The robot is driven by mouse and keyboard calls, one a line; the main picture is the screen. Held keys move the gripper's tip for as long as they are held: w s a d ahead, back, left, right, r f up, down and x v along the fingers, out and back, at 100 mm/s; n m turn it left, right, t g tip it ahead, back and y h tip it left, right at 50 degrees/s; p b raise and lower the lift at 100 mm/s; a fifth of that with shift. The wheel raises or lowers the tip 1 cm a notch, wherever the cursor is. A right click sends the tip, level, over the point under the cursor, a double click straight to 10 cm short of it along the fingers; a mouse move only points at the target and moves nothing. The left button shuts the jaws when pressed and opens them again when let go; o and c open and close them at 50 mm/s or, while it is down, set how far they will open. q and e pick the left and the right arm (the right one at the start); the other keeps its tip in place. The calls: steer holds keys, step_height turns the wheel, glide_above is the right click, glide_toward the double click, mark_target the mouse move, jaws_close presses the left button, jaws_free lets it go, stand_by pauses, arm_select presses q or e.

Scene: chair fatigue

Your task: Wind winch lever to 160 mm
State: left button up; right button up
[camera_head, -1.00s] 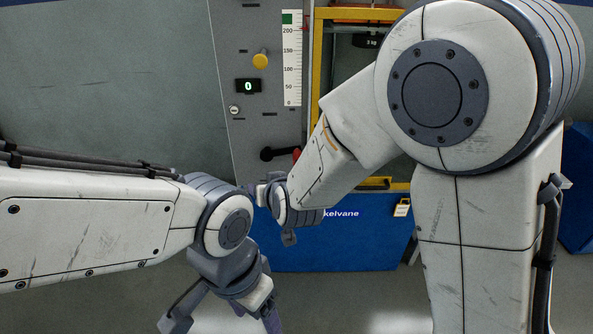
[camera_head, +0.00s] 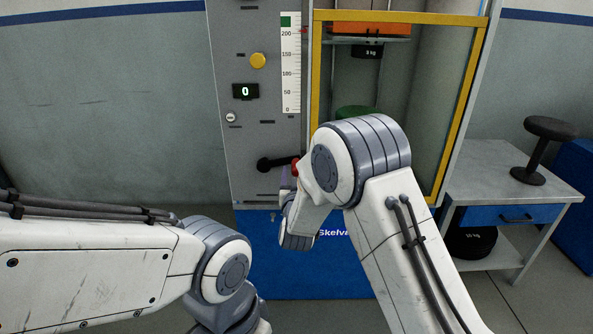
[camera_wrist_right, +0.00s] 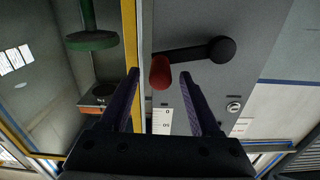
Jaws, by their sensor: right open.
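The winch lever (camera_head: 268,164) is a black crank on the grey panel, with a red knob (camera_head: 295,167) at its right end. In the right wrist view the lever (camera_wrist_right: 190,52) runs from a round black hub to the red knob (camera_wrist_right: 160,72). My right gripper (camera_wrist_right: 159,76) is open, and the knob shows between its fingertips; I cannot tell whether they touch it. In the head view my right gripper (camera_head: 287,182) is at the knob, partly hidden by its wrist. The display (camera_head: 245,91) reads 0 beside a scale (camera_head: 291,65) marked 0 to 200. My left gripper is out of view.
A yellow button (camera_head: 258,60) is above the display. A side table (camera_head: 470,170) with a black stool-shaped object (camera_head: 541,150) stands at right.

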steer(key=shift+w+d, duration=0.1)
steer(key=shift+w, duration=1.35)
jaws_close()
stand_by(0.3)
